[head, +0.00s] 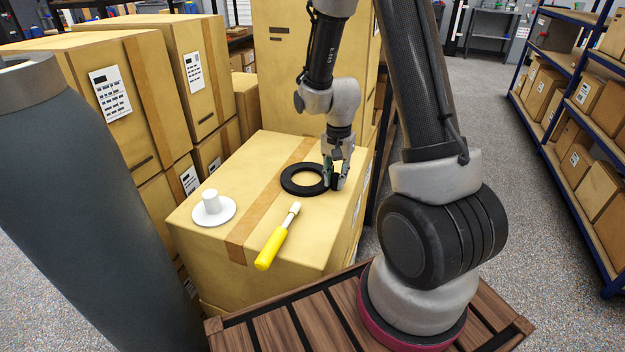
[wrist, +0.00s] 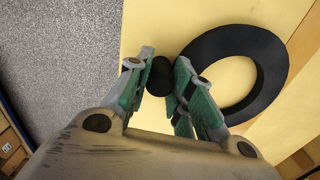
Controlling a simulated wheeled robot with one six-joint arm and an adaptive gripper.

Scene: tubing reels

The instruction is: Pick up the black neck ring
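The black neck ring (head: 288,183) lies flat on top of a cardboard box, and it also shows at the right of the wrist view (wrist: 274,75). My gripper (head: 337,183) is pointed down at the ring's right edge in the head view. In the wrist view my gripper (wrist: 164,68) has its two green-padded fingers close on either side of a small round black knob (wrist: 160,77). The pads appear to touch the knob. The knob is beside the ring; a finger hides whether the two are joined. The ring appears to rest on the box.
The cardboard box (head: 195,237) also bears a white flanged piece (head: 212,208) at the left and a yellow-handled tool (head: 272,247) at the front. Taller boxes (head: 165,75) stand behind and left. A blue shelf rack (head: 570,60) stands right, across open floor.

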